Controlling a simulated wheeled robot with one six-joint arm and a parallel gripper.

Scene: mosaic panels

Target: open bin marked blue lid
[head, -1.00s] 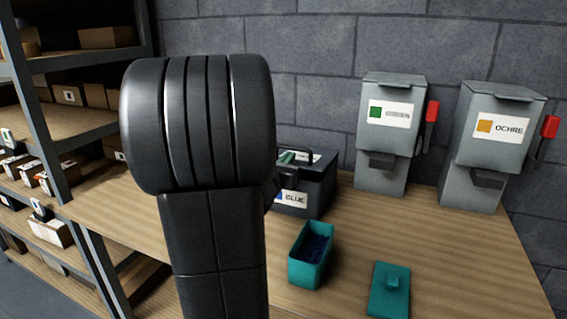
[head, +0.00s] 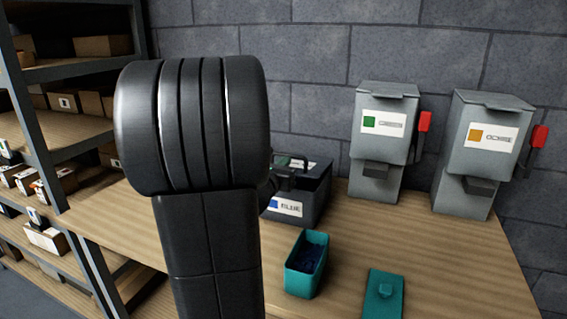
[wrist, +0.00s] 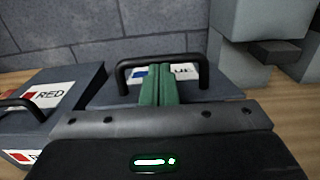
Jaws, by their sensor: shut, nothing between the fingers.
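The bin marked blue (head: 314,201) is a dark grey box on the bench, partly hidden behind my arm in the head view. Its front label reads BLUE. Its lid carries a white label (wrist: 185,71) and a black arched handle (wrist: 202,72) in the wrist view. My gripper (wrist: 158,72) has green fingers closed together, with nothing between them. The fingers stand within the outline of the handle's arch; I cannot tell whether they touch it. I cannot tell whether the lid is raised. The fingertips show only slightly in the head view.
A bin marked RED (wrist: 62,90) is on the left in the wrist view. Two grey dispensers with red levers, one green-marked (head: 385,140) and one ochre-marked (head: 480,150), stand at the right. A teal open box (head: 306,264) and teal lid (head: 384,296) lie in front. Shelves are left.

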